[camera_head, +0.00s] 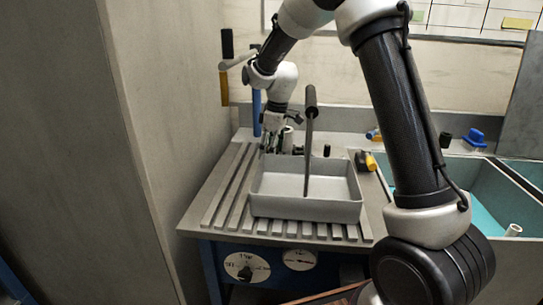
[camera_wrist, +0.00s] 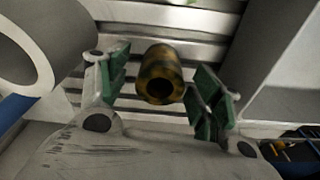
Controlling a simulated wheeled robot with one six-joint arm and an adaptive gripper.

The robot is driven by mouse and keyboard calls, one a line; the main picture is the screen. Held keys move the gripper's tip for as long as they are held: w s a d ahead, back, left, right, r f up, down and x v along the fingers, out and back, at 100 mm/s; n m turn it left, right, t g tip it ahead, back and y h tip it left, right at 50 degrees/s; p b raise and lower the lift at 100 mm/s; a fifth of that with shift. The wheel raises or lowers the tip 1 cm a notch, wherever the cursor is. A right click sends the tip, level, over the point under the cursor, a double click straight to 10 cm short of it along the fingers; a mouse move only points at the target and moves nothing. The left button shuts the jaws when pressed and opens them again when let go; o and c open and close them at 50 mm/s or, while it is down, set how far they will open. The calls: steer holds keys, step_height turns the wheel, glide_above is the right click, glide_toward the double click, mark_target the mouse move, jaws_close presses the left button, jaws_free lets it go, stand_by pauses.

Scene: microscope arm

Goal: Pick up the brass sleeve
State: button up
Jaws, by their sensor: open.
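The brass sleeve (camera_wrist: 161,74) shows in the wrist view as a short, stained yellow-brown tube with a dark bore. It lies over the ribbed grey surface, between the two green-padded fingers of my gripper (camera_wrist: 160,92). Gaps show on both sides of the sleeve, so the fingers stand apart from it. My gripper is open. In the head view my gripper (camera_head: 272,142) is low at the back left of the worktop, behind the grey tray. I cannot make out the sleeve in the head view.
A grey tray (camera_head: 305,211) with an upright dark-topped handle (camera_head: 309,120) stands close to my gripper. A pale hollow cylinder (camera_wrist: 38,50) is at the left in the wrist view. Sinks with teal inside (camera_head: 460,207) lie right. The ribbed board (camera_head: 222,200) has free room at left.

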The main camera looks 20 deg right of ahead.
steer(key=c, duration=1.3)
